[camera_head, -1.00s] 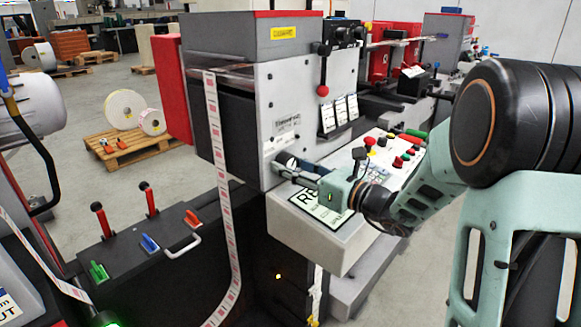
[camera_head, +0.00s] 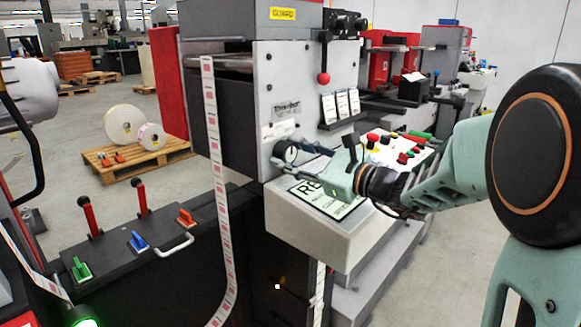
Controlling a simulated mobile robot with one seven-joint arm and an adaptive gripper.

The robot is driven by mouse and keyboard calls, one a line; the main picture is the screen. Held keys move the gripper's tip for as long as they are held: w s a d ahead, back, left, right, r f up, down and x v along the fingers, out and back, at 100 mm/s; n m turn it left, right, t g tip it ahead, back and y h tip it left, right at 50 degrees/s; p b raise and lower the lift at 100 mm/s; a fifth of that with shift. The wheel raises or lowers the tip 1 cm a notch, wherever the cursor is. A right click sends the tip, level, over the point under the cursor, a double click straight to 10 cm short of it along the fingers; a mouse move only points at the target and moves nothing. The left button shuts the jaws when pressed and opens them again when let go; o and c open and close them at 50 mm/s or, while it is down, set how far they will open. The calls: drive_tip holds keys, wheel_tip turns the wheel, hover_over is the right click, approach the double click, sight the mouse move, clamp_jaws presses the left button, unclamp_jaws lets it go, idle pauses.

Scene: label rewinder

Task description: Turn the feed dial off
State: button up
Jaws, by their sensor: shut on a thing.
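The feed dial (camera_head: 284,152) is a small dark, round knob low on the light grey front panel of the machine, just above the sloping control console. My gripper (camera_head: 292,158) reaches it from the right, with its fingers around or against the dial and shut on it. The fingers and the teal gripper body cover part of the dial, so its pointer and setting cannot be read.
A red-knobbed lever (camera_head: 323,78) hangs above. A printed label web (camera_head: 216,150) runs down at left. A black cabinet (camera_head: 150,270) with coloured handles stands lower left.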

drive_tip(key=shift+n+b, duration=0.4)
drive_tip(key=shift+n, duration=0.1)
drive_tip(key=o, duration=1.2)
drive_tip(key=shift+c, duration=0.2)
drive_tip(key=v, duration=1.2)
drive_tip(key=shift+s, duration=0.1)
